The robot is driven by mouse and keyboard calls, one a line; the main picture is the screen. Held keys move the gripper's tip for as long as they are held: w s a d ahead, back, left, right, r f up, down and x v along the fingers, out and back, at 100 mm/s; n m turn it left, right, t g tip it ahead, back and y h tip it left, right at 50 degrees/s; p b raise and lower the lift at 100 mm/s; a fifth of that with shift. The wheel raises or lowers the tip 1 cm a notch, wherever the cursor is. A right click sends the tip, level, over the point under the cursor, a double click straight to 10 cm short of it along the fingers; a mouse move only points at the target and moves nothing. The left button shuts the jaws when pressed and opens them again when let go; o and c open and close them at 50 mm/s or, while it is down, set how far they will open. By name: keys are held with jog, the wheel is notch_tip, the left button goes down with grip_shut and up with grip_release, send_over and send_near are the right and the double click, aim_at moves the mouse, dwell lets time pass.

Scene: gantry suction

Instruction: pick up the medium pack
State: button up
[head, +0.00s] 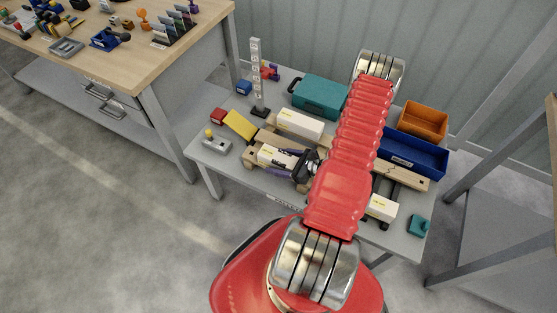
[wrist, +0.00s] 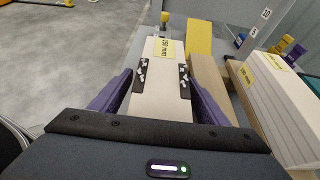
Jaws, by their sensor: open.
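A white pack with a yellow label (wrist: 165,48) lies between the two purple, black-padded fingers of my gripper (wrist: 163,78) in the wrist view. The fingers are open, one along each side; I cannot tell whether the pads touch it. In the head view this pack (head: 273,155) lies at the front of the grey bench, with my gripper (head: 286,161) over its right end. A second white pack (head: 300,124) lies behind it, and shows at the right of the wrist view (wrist: 275,90). A third white pack (head: 381,208) lies at front right, partly hidden by my arm. Sizes are hard to compare.
Wooden pieces (head: 412,178) lie beside the packs. A teal case (head: 320,96), a blue bin (head: 420,158) and an orange bin (head: 423,121) stand behind. A clear upright post (head: 256,75) and a yellow block (head: 239,125) stand to the left. A wooden workbench (head: 150,60) is at upper left.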

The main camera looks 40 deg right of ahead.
aim_at(278, 157)
jog(key=shift+w, duration=0.2)
jog(key=shift+c, duration=0.5)
jog(key=c, duration=1.3)
notch_tip(278, 157, up, 9)
jog(key=shift+f, duration=0.1)
jog(key=shift+r, duration=0.6)
jog(key=shift+s+a+f, duration=0.1)
dwell(0.5)
